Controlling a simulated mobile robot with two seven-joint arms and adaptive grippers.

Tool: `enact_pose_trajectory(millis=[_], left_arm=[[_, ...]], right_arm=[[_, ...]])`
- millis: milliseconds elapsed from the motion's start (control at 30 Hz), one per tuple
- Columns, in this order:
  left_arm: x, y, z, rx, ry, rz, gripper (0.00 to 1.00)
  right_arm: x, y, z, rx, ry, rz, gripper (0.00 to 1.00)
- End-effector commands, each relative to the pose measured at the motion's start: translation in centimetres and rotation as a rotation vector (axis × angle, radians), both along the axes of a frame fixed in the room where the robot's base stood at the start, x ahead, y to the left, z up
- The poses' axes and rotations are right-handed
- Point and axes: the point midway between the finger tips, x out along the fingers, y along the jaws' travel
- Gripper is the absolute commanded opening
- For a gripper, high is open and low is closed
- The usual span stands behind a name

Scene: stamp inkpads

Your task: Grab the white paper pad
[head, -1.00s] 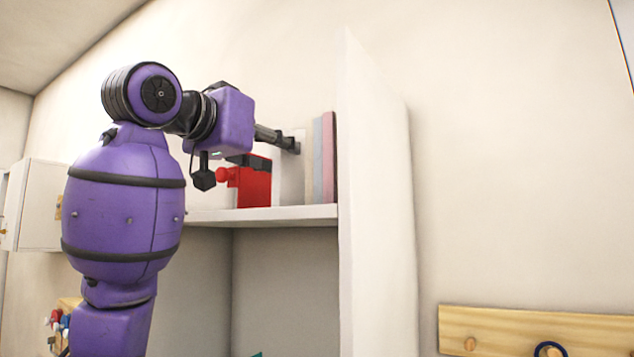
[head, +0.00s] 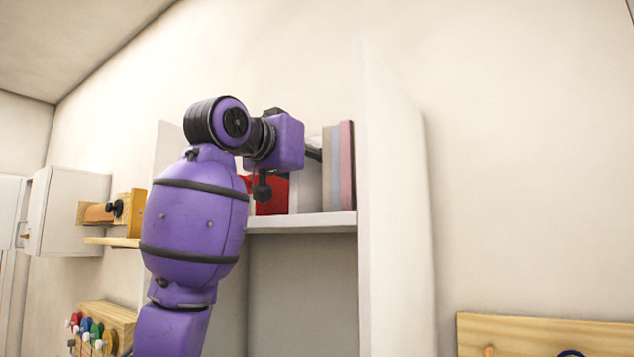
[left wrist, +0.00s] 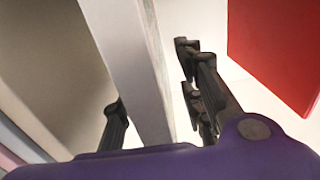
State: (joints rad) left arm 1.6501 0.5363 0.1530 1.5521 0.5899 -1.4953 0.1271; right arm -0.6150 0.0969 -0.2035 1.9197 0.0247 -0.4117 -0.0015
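The white paper pad (head: 306,190) stands upright on the shelf, between a red object (head: 272,196) and several upright books. My left gripper (head: 314,153) is at the pad's upper part in the head view, mostly hidden by my purple wrist. In the left wrist view, the pad (left wrist: 132,65) runs between the two dark fingers of my left gripper (left wrist: 158,95). One finger is on each side, and a gap shows between the pad and the right finger. Whether the left finger touches the pad is unclear. My right gripper is not in view.
The books (head: 339,165) stand close right of the pad, by the tall white side panel (head: 392,200). The red object (left wrist: 275,50) is beyond my right finger in the wrist view. The white shelf (head: 310,221) lies below. A wooden rack (head: 540,336) hangs lower right.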

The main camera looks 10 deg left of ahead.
Motion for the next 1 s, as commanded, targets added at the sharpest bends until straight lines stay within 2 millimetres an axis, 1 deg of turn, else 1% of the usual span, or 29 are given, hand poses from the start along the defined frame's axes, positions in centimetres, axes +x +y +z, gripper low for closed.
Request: enact_pose_trajectory(millis=[33,233,600,733,867,967,1000], left_arm=[[0.0,0.0,0.0,0.0,0.001,0.0,0.27],[0.0,0.0,0.0,0.0,0.001,0.0,0.01],[0.0,0.0,0.0,0.0,-0.001,0.0,0.0],[0.0,0.0,0.4,0.0,-0.001,0.0,0.0],[-0.1,0.0,1.7,0.0,-0.002,0.0,0.0],[-0.2,0.0,3.5,-0.001,-0.004,0.0,0.0],[-0.7,0.7,4.3,-0.001,-0.005,0.003,0.0]], right_arm=[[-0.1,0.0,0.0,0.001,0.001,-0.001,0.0],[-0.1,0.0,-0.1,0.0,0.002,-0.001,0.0],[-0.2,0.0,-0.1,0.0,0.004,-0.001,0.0],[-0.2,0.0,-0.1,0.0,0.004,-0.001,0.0],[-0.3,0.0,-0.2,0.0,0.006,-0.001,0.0],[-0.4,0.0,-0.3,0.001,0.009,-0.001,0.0],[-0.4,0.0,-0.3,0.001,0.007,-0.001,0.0]])
